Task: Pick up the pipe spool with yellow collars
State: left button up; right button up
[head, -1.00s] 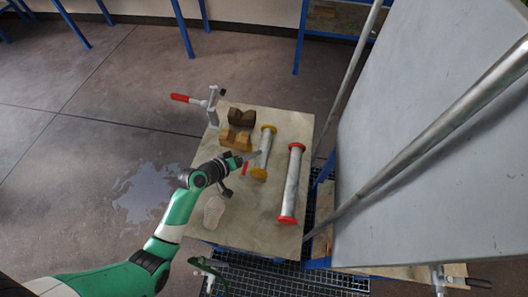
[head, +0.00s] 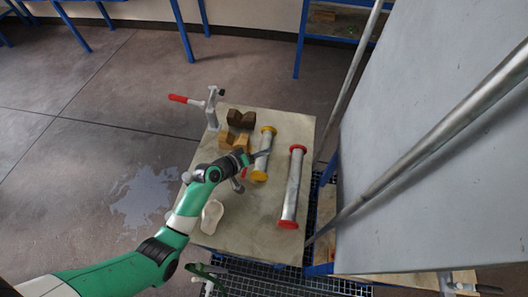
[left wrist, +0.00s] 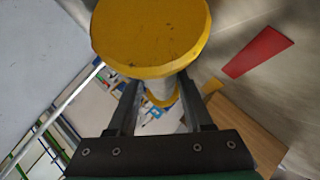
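The pipe spool with yellow collars (head: 263,158) lies on the table, a grey tube with a yellow flange at each end. My left gripper (head: 262,152) reaches it from the left, its fingers over the tube between the collars. In the left wrist view, one yellow collar (left wrist: 152,35) fills the top, close to the camera. The left fingers (left wrist: 160,100) stand apart with part of the tube and background showing between them; the fingertips are hidden behind the collar. My right gripper is not in view.
A spool with red collars (head: 292,190) lies to the right on the table (head: 235,228). Brown and tan V-blocks (head: 240,119) and a red-handled clamp (head: 212,105) stand at the far left. A pale object (head: 212,216) lies near the front. A large grey panel (head: 430,150) rises at right.

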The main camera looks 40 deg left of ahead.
pick_arm(q)
grip_shut()
jog(key=shift+r, duration=0.15)
jog(key=shift+r+p, duration=0.35)
jog(key=shift+r, duration=0.2)
notch_tip(320, 180, up, 2)
jog(key=shift+r+p, duration=0.25)
jog(key=shift+p, duration=0.45)
jog(key=s+d+r+p, duration=0.1)
jog(key=r, duration=0.1)
jog(key=s+d+r+p, duration=0.1)
jog(key=r, duration=0.1)
jog(key=s+r+p, duration=0.2)
jog(key=shift+d, duration=0.4)
jog(key=s+d+r+p, duration=0.2)
jog(key=s+d+r, duration=0.1)
jog(key=s+d, duration=0.2)
jog(key=s, duration=0.2)
jog(key=shift+s+r+p, duration=0.15)
jog(key=shift+s+p, duration=0.15)
jog(key=shift+s, duration=0.1)
jog(key=shift+a, duration=0.1)
